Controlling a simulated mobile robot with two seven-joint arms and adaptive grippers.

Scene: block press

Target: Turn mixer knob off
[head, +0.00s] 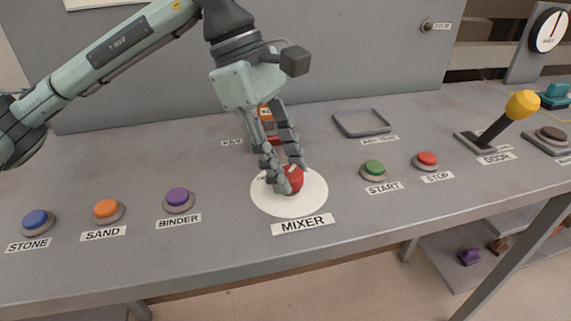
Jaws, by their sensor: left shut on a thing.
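The mixer knob (293,178) is red and sits in the middle of a round white dial plate (306,203). The MIXER label (302,225) lies just in front of the plate. My left gripper (283,182) reaches down from above and is shut on the red knob. Its fingers cover the knob's left and rear parts. The knob's pointer direction cannot be made out clearly. My right gripper is not in view.
Green START (374,169) and red STOP (427,159) buttons stand right of the dial. Blue (38,220), orange (107,209) and purple (179,197) buttons are to the left. A yellow-topped DOOR lever (521,105) and an empty tray (361,123) are further back.

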